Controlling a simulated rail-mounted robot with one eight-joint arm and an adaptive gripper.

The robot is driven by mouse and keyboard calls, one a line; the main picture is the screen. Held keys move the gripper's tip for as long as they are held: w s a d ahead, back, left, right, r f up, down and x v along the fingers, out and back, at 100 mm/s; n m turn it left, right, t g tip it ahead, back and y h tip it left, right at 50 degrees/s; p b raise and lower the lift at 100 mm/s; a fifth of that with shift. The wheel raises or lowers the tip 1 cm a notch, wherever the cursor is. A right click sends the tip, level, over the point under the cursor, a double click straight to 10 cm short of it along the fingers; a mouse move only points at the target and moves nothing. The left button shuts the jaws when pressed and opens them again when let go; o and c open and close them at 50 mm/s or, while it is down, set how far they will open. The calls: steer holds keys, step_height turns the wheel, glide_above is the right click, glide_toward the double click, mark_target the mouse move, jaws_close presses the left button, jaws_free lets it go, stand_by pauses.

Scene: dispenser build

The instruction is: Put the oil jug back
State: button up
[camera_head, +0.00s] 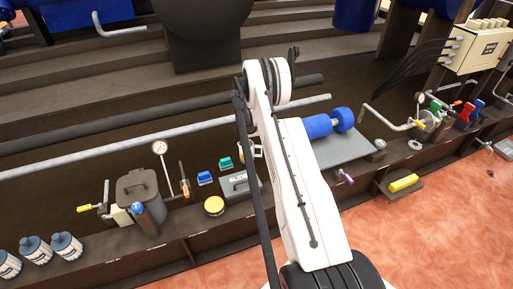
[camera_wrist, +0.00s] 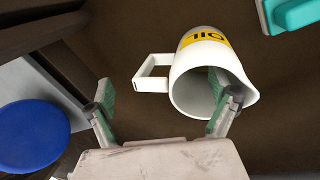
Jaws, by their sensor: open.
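The oil jug (camera_wrist: 208,52) is white with a yellow OIL band. In the wrist view its open mouth faces the camera and its square handle (camera_wrist: 143,77) points left. My gripper (camera_wrist: 163,92) is open, with green pads on both fingers. The right finger overlaps the jug's mouth; whether it is inside or in front I cannot tell. The left finger is below and left of the handle, apart from it. In the head view my arm hides the gripper, and only a small white-and-yellow bit, perhaps the jug, shows beside the arm.
A blue round thing (camera_wrist: 32,135) and a teal block (camera_wrist: 297,12) flank the jug. In the head view, the bench holds a grey lidded pot (camera_head: 138,189), a gauge (camera_head: 160,148), a yellow-topped can (camera_head: 214,206), a blue roller (camera_head: 318,126) and several bottles (camera_head: 67,246).

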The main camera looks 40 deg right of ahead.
steer(key=w+a+r+p, duration=0.1)
steer(key=a+r, duration=0.2)
steer(key=r, duration=0.5)
steer(key=w+a+r+n+t+p, duration=0.1)
steer(key=a+r, duration=0.2)
steer(key=r, duration=0.5)
steer(key=w+a+r+p, duration=0.1)
steer(key=w+a+r, duration=0.1)
steer(key=r, duration=0.6)
steer(key=s+a+r+n+t, duration=0.2)
steer(key=s+a+r+n, duration=0.15)
steer(key=a+r, duration=1.05)
steer(key=s+a+r+n+t, duration=0.2)
steer(key=s+a+r+t, duration=0.1)
steer(key=s+a+r, duration=0.9)
steer(key=s+a+n+t+y, duration=0.1)
steer(key=s+a, duration=0.5)
steer(key=s, duration=0.3)
steer(key=s+a+f+n+t, duration=0.1)
steer(key=s+a+t, duration=0.1)
steer(key=s+a, duration=0.4)
steer(key=s, duration=0.3)
steer(key=shift+s+f+n+y, duration=0.2)
steer(key=shift+n+y, duration=0.15)
steer(key=shift+y, duration=0.05)
